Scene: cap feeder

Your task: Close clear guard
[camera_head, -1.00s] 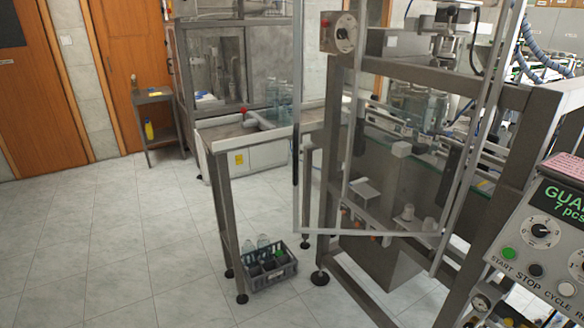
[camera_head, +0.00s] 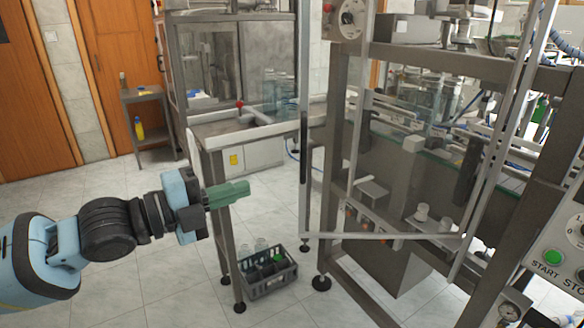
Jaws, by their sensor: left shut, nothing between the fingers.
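The clear guard (camera_head: 385,236) is a see-through panel in a thin pale metal frame at the capping machine. Its bottom rail and long side rails show, and it stands at an angle out from the machine's posts, so it looks open. A dark vertical strip like a handle (camera_head: 303,150) is on its left edge. My left gripper (camera_head: 238,191), with green fingers, reaches in from the left. It is shut and empty, pointing right, and in the picture lies left of the guard's left edge, apart from it. My right gripper is out of view.
A conveyor table (camera_head: 212,140) stands behind my left gripper. A grey crate (camera_head: 270,287) with bottles is on the floor below. A thick machine post (camera_head: 345,130) rises behind the guard. A control panel with a green button (camera_head: 553,257) is at the right. Floor at the left is clear.

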